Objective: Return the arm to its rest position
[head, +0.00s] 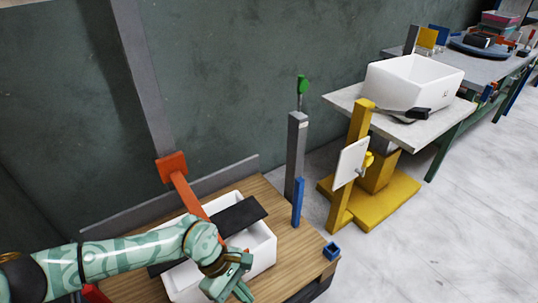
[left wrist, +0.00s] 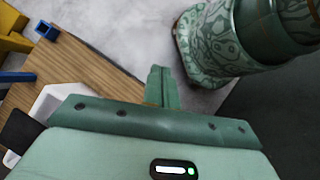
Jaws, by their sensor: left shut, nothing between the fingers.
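My left arm comes in from the left in the head view, patterned pale green and white. Its left gripper (head: 232,287) is over the near right part of the white tub on the wooden table, fingers pointing down toward the picture's lower edge. The left gripper also shows in the left wrist view (left wrist: 161,85), its fingers together with nothing between them. The white tub (head: 267,252) is partly hidden by the arm and by a dark bar lying across it. My right gripper is in neither view.
The wooden table (head: 305,262) has a small blue square holder (head: 332,250) at its right corner. An orange lever (head: 186,190) rises behind the tub. A grey post (head: 296,155) and a yellow stand (head: 352,170) stand to the right. Another white tub (head: 412,88) sits on a bench.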

